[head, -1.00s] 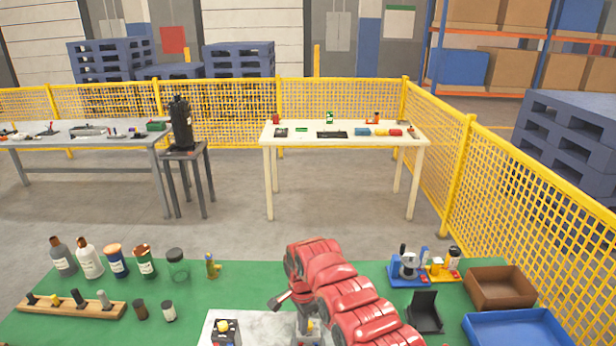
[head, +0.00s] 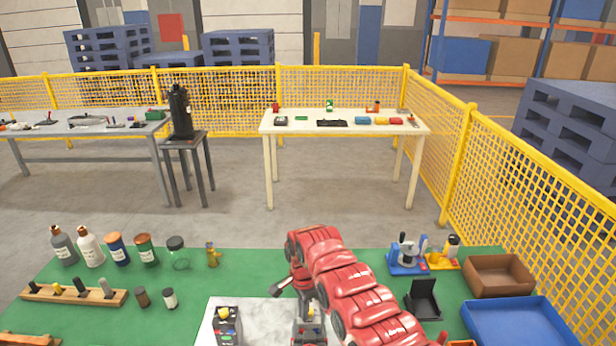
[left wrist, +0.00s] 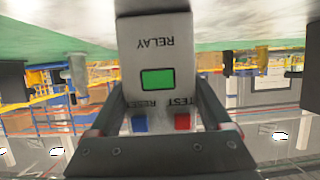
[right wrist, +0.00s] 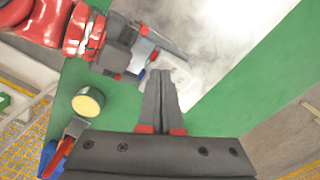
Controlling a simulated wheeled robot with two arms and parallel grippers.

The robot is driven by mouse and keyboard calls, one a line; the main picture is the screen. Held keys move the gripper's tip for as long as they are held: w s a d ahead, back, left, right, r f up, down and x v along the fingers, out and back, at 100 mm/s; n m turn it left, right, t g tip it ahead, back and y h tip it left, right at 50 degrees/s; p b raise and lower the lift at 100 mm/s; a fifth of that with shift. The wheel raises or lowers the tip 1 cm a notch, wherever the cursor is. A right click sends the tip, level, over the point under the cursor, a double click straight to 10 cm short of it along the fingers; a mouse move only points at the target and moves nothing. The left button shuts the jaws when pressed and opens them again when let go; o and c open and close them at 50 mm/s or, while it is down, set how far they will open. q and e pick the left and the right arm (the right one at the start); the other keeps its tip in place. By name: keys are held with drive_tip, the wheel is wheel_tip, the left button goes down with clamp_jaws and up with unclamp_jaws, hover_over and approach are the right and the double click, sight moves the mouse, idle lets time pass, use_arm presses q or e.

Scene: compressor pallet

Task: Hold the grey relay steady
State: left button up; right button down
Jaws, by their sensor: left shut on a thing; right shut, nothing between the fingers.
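The grey relay (left wrist: 157,55) fills the middle of the left wrist view, upside down there, with a green screen, a blue RESET button and a red TEST button. My left gripper (left wrist: 160,98) is shut on it, one finger on each side. My right gripper (right wrist: 163,76) is shut and empty, its fingers together near the pale marbled slab (right wrist: 225,40). In the right wrist view another red arm's hand shows at the upper left, apart from these fingers. In the head view my red right arm crosses the front and hides part of the mat.
Several bottles (head: 90,250) and a wooden peg rack (head: 72,294) are left on the green mat.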

use_arm(q)
drive_tip(key=shift+a+f, duration=0.15)
use_arm(e)
wheel_tip(320, 180, up, 6)
idle(0.4)
drive_tip(key=shift+s+a, duration=0.1)
use_arm(q)
drive_tip(key=shift+s, duration=0.1)
use_arm(e)
drive_tip(key=shift+s+a+f, duration=0.1)
drive_tip(key=shift+f, duration=1.4)
drive_tip(key=shift+s+f, duration=0.1)
drive_tip(key=shift+f, duration=1.4)
